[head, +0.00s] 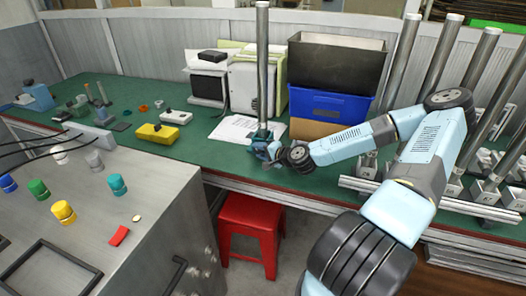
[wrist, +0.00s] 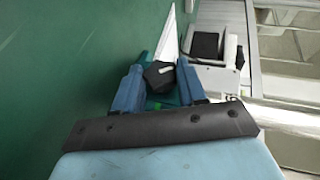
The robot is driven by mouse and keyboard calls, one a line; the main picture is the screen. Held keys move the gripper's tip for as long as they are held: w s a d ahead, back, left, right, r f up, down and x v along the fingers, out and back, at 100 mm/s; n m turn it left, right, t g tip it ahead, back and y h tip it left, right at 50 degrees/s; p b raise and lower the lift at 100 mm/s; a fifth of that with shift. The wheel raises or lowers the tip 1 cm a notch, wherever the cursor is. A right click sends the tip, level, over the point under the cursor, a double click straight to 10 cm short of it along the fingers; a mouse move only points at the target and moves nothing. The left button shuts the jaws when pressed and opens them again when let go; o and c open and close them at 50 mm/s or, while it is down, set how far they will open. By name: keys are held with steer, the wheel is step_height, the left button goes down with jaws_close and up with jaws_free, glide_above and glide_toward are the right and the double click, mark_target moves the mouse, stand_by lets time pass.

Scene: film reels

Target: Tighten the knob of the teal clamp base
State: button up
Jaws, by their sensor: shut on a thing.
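The teal clamp base (head: 262,135) stands on the green bench, with a tall metal pole (head: 262,70) rising upright from it. My gripper (head: 270,151) reaches in from the right and is at the base's near side. In the wrist view, the two blue fingers of my gripper (wrist: 160,82) are closed on the black knob (wrist: 159,76). In the head view the knob is hidden by my gripper.
White papers (head: 232,128) lie left of the base. A blue bin (head: 325,105) under a black crate (head: 335,62) stands behind my arm. Metal bases with tall poles (head: 475,60) fill the right. A red stool (head: 252,215) stands in front of the bench.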

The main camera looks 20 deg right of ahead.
steer(key=shift+s+f+y, duration=0.2)
steer(key=shift+f+y, duration=0.1)
steer(key=shift+f, duration=0.05)
stand_by(0.5)
steer(key=o, duration=1)
steer(key=shift+w+r, duration=0.1)
steer(key=shift+o, duration=0.3)
steer(key=shift+r, duration=0.1)
steer(key=shift+w+r, duration=0.1)
